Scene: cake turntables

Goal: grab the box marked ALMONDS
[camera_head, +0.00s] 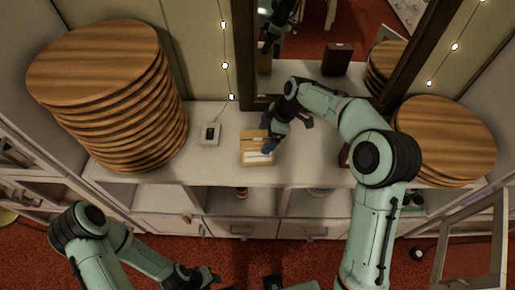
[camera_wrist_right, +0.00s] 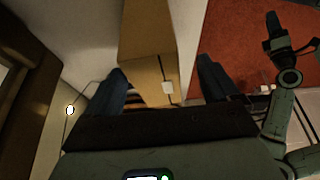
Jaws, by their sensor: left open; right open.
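A tan cardboard box (camera_head: 256,148) with a pale label stands on the white shelf top, left of the middle. I cannot read its marking. My right gripper (camera_head: 287,134) is open right beside and above the box. In the right wrist view the box (camera_wrist_right: 148,70) lies between the two spread fingers (camera_wrist_right: 163,80), and I cannot tell whether they touch it. My left gripper (camera_head: 208,277) is open and empty, low in front of the shelf over the red floor.
Tall stacks of round wooden boards stand at the left (camera_head: 110,95) and right (camera_head: 445,135). A mirror (camera_head: 315,45) stands behind. A dark reddish thing (camera_head: 344,155) is partly hidden by my right arm.

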